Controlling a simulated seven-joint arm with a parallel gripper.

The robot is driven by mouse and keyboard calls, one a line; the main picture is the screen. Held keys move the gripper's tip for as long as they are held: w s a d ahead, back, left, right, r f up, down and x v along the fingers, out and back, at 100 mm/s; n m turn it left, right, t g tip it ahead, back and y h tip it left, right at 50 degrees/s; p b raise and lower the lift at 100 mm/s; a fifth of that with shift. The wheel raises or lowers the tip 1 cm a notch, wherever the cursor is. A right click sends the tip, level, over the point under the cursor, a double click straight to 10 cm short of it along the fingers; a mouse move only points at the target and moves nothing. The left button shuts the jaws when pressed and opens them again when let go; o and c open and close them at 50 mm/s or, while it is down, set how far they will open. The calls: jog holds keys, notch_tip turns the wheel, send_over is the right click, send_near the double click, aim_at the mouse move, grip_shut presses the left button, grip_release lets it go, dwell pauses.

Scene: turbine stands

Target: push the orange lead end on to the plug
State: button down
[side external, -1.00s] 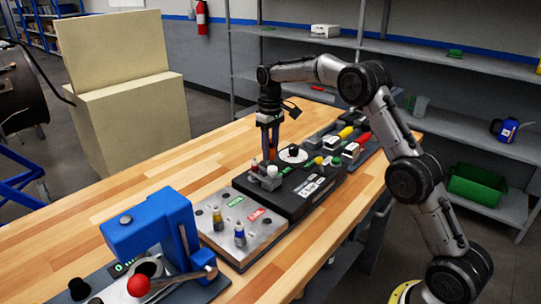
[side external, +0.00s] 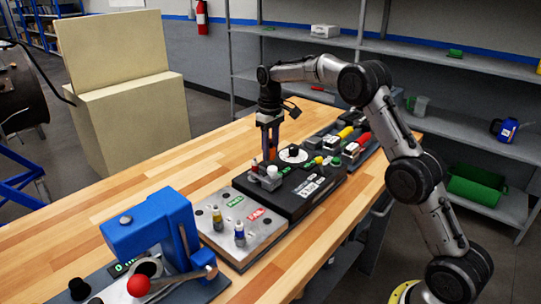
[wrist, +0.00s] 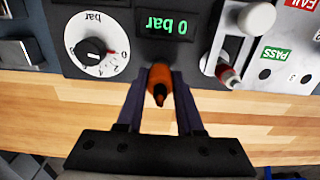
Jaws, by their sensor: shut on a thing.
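My gripper (wrist: 160,92) is shut on the orange lead end (wrist: 158,78), which has a dark tip and sits between the fingers. In the wrist view the lead end is just in front of the black test unit's green "0 bar" display (wrist: 168,25). A small red-and-pale part (wrist: 228,75) sits by a light grey clamp, right of the gripper. I cannot tell whether it is the plug; no other plug shows clearly.
A white dial (wrist: 95,45) is on the test unit. A metal plate (side external: 238,232) with PASS and FAIL labels and two small parts lies nearer. A blue press (side external: 150,228) with a red knob stands at the front left. Bare wooden bench (side external: 140,165) lies behind the unit.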

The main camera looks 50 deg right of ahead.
jog(key=shift+r, duration=0.75)
jog(key=shift+r, duration=0.75)
jog(key=s+a+r, duration=0.1)
jog(key=a+r, duration=0.7)
jog(key=r, duration=0.2)
send_over(255, 160)
jog(key=shift+a+f, duration=0.1)
jog(key=shift+f, duration=2.15)
jog(key=shift+s+f, duration=0.1)
jog(key=shift+f, duration=1.3)
